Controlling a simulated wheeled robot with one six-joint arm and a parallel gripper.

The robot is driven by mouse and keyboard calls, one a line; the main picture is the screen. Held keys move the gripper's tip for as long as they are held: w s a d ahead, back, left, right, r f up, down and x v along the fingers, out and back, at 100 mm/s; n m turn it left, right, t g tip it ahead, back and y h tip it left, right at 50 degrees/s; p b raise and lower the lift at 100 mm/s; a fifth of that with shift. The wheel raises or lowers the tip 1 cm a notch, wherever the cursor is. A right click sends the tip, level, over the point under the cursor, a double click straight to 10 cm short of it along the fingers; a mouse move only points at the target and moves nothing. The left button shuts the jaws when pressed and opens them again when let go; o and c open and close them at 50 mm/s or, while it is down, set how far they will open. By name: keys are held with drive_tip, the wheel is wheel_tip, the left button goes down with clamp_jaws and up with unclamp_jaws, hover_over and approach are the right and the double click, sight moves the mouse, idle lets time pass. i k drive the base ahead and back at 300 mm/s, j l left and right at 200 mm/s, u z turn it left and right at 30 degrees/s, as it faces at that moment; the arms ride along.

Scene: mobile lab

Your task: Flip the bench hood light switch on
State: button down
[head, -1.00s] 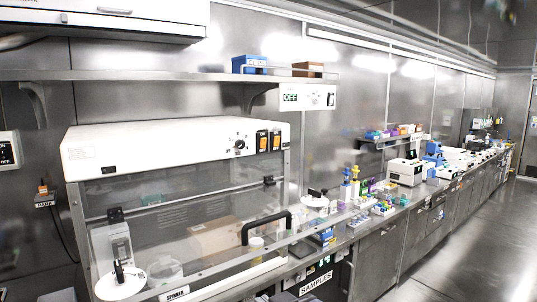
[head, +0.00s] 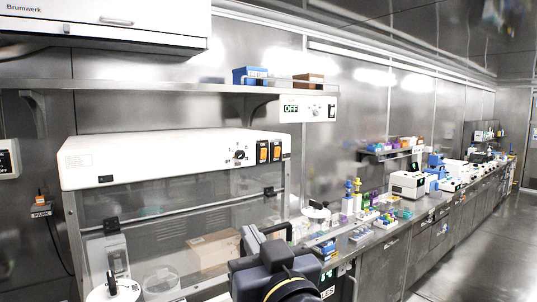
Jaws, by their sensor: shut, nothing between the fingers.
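The bench hood (head: 165,160) is a white housing over a clear front, on the left. Which way the rockers are set is too small to tell. Above, a white panel (head: 302,101) under the shelf has an OFF display (head: 291,109), a knob and a small dark switch (head: 332,112). I cannot tell which switch is for the light. My gripper (head: 252,241) is low in front of the hood, shut and empty, apart from the switches.
A steel shelf (head: 150,86) runs above the hood, with a blue box (head: 250,76) and a brown box (head: 308,81) on it. A white cabinet (head: 120,22) hangs at upper left. Bottles, racks and instruments crowd the bench at right. The floor (head: 475,255) at right is clear.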

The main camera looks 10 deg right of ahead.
sight(263, 156)
drive_tip(key=i+l+u, duration=0.4)
drive_tip(key=i+l, duration=1.25)
drive_tip(key=l, duration=0.15)
